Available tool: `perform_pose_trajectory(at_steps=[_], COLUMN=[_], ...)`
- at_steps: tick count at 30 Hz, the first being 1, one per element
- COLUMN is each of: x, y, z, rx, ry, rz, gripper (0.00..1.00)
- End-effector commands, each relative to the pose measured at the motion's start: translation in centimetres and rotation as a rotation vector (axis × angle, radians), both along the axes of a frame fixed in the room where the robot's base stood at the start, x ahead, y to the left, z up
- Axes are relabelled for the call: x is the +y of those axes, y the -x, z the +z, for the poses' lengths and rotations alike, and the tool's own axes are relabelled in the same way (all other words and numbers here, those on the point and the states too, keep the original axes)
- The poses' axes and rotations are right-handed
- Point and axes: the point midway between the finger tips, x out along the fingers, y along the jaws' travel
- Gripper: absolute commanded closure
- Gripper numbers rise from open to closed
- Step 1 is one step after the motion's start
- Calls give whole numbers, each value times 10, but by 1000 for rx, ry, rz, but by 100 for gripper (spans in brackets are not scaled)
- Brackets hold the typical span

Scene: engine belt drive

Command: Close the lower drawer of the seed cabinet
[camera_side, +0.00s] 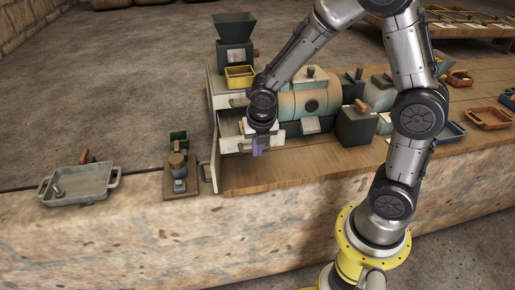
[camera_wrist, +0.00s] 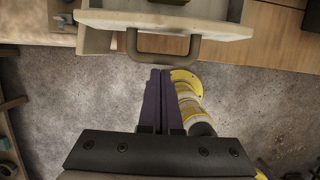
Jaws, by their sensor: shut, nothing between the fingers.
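The cream seed cabinet (camera_side: 212,84) stands at the left end of the wooden bench in the side view. Its lower drawer (camera_side: 231,146) sticks out beneath the upper front (camera_side: 222,102), which looks shut. In the wrist view the pale drawer (camera_wrist: 165,20) with its grey bow handle (camera_wrist: 165,55) lies at the top, just beyond my fingertips. My gripper (camera_side: 259,150) is shut and empty, pointing down in front of the drawer. Its purple fingers also show in the wrist view (camera_wrist: 159,73), close to the handle; I cannot tell whether they touch it.
A hinged-looking pale panel (camera_side: 215,165) stands upright left of the drawer. A green hopper (camera_side: 235,38) and yellow bin (camera_side: 240,76) sit on the cabinet. A tank-like engine (camera_side: 305,97) and dark box (camera_side: 356,127) stand to the right. Bare bench (camera_side: 270,174) lies in front.

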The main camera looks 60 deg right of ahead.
Motion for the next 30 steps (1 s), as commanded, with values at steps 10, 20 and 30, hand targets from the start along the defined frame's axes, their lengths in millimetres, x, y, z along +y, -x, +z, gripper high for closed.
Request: perform_pose_trajectory(at_steps=[10,20,30], x=[-24,-74,-106], y=[-23,-73,-106], z=[0,0,0], rx=[-1,-1,0], ry=[-1,-1,-1], rz=[-6,-5,-2], gripper=[100,100,100])
